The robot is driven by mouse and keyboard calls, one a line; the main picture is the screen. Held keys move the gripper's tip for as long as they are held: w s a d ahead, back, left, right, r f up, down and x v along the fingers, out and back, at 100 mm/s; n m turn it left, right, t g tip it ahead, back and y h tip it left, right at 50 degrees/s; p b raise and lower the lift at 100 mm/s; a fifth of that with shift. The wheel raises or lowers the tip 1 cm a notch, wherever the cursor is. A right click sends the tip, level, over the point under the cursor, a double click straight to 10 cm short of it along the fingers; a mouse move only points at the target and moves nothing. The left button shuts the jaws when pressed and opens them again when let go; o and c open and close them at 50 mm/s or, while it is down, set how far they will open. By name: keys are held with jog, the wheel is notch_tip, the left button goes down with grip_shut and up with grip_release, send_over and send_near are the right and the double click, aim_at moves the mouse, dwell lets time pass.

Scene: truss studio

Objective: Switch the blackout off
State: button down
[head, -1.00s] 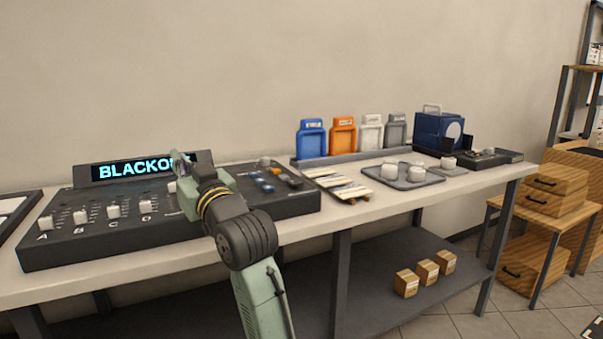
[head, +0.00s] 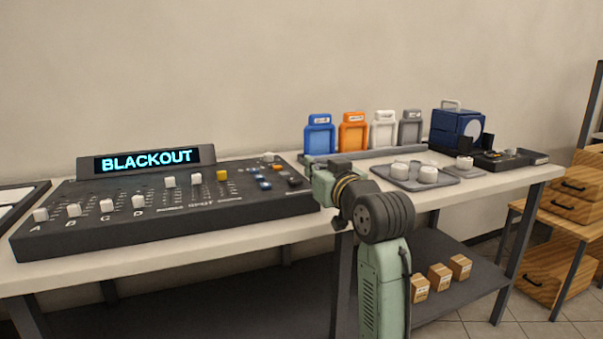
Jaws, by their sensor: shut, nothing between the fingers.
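The dark lighting console (head: 130,228) stands on the left part of the table. Its display (head: 148,161) is lit and reads BLACKOUT in cyan. White faders marked A to D, more white faders and a yellow fader cap (head: 222,175) show on its top. Small blue, orange and dark buttons (head: 264,184) sit near its right end, with a pale knob (head: 268,157) behind them. No button label is readable. My gripper (head: 318,178) is at the console's right end, right of the buttons; its fingers are mostly hidden behind my wrist, and it holds nothing visible.
Blue, orange, white and grey holders (head: 353,135) stand in a rack at the back. A grey tray (head: 445,182) with white round items and a blue lamp-like box (head: 455,128) are to the right. Small boxes lie on the lower shelf (head: 270,305). Wooden crates stand far right.

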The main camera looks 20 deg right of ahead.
jog(key=p, duration=0.2)
send_over(299, 191)
jog(key=w, duration=0.1)
jog(key=shift+w, duration=0.2)
jog(key=f, duration=0.1)
jog(key=s+f, duration=0.1)
jog(key=shift+f, duration=0.35)
jog(key=shift+s+f, duration=0.3)
jog(key=shift+f, duration=0.3)
